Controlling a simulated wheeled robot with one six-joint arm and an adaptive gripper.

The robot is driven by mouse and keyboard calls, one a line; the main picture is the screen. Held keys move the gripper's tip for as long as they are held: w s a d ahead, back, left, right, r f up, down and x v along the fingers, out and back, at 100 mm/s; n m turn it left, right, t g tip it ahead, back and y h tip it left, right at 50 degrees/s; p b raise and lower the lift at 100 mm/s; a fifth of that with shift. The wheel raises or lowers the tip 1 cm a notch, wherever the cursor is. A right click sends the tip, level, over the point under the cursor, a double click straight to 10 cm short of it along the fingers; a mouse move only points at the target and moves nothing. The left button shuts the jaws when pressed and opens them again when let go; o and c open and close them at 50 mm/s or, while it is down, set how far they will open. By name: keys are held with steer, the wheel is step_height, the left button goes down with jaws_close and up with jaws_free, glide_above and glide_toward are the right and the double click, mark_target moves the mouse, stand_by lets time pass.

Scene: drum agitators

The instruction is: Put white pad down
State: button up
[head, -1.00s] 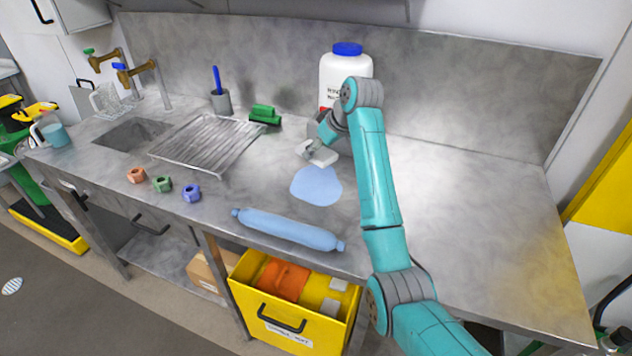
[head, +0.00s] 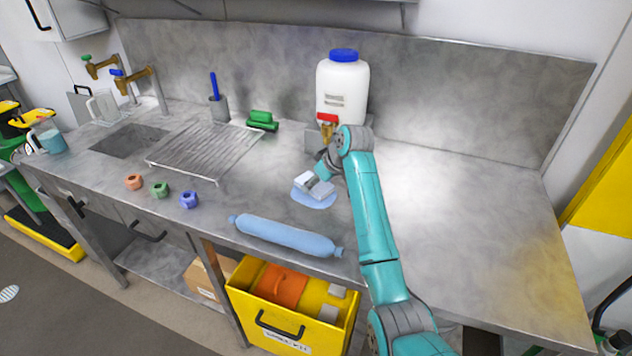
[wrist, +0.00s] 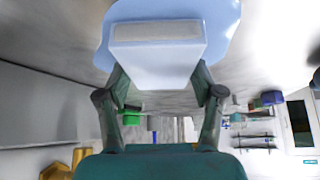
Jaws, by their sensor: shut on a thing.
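The white pad (head: 314,185) is a small pale block over the light blue puddle (head: 312,203) on the steel counter. My gripper (head: 324,174) comes from behind and to the right and is shut on the pad. In the wrist view the white pad (wrist: 158,62) sits between the two fingers of my gripper (wrist: 160,88). The blue puddle (wrist: 225,14) shows around the pad there. I cannot tell whether the pad touches the puddle.
A white jug (head: 342,88) with a blue cap and a tap stands behind my gripper. A long blue roll (head: 285,236) lies near the front edge. A ribbed drainer (head: 205,148) and several coloured nuts (head: 160,189) are left. The counter right of my arm is clear.

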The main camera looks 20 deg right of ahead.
steer(key=shift+f, duration=0.1)
steer(key=o, duration=0.9)
steer(key=shift+r, duration=0.25)
steer(key=v, duration=1.1)
steer(key=shift+s+d+r, duration=0.15)
steer(key=shift+s+r, duration=0.1)
